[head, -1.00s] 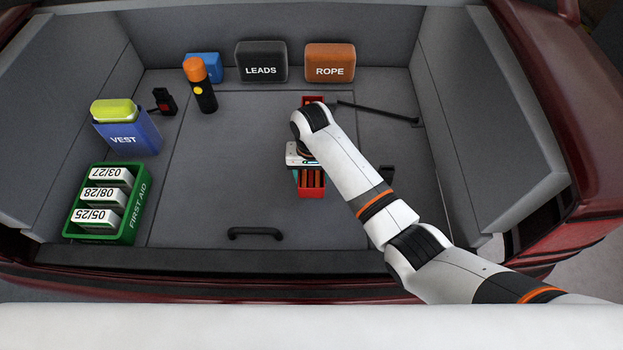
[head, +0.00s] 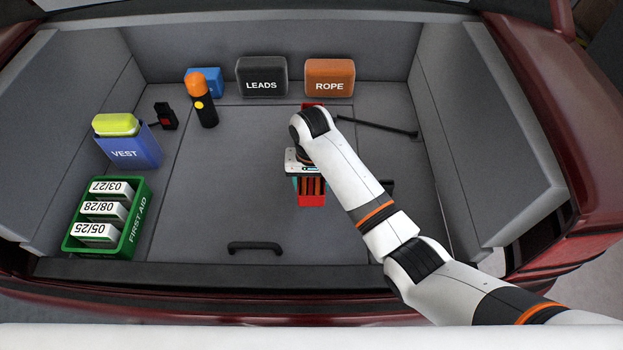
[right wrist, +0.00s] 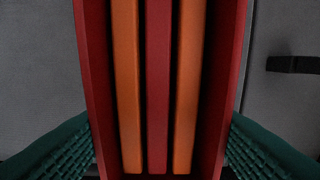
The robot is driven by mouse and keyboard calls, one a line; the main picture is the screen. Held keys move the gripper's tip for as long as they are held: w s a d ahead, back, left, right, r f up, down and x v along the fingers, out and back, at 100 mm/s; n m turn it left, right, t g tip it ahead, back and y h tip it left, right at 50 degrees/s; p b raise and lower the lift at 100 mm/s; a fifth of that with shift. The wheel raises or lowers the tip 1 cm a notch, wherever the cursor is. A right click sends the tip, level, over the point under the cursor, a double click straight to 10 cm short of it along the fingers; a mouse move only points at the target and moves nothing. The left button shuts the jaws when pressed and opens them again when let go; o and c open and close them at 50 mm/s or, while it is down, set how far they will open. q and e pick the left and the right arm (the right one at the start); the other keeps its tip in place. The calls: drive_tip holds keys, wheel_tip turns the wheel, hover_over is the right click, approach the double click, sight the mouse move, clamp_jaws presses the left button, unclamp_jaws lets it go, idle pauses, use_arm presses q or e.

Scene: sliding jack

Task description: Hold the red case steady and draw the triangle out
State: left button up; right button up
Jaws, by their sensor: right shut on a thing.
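The red case (head: 312,200) lies on the trunk floor, right of the middle, largely covered by my right arm. Its far red end (head: 313,105) shows beyond the wrist. My right gripper (head: 310,180) is over the case, shut on it. In the right wrist view its green ribbed fingers sit at both long sides of the case (right wrist: 222,90). The folded triangle (right wrist: 130,90) shows as orange and red bars lying lengthwise between the case walls. My left gripper is not in view.
A dark bar (head: 375,123) lies right of the case. At the back stand the LEADS bag (head: 262,70), ROPE bag (head: 330,72) and orange torch (head: 203,105). The VEST pouch (head: 130,150) and green first-aid box (head: 130,215) are left. A floor handle (head: 255,246) is in front.

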sight(312, 209)
drive_tip(key=shift+f+b, duration=0.6)
drive_tip(key=shift+f, duration=1.35)
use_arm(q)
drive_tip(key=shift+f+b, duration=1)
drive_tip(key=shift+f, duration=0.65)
use_arm(e)
drive_tip(key=shift+f, duration=2.4)
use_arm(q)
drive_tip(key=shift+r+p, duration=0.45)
use_arm(e)
drive_tip(key=shift+s, duration=0.1)
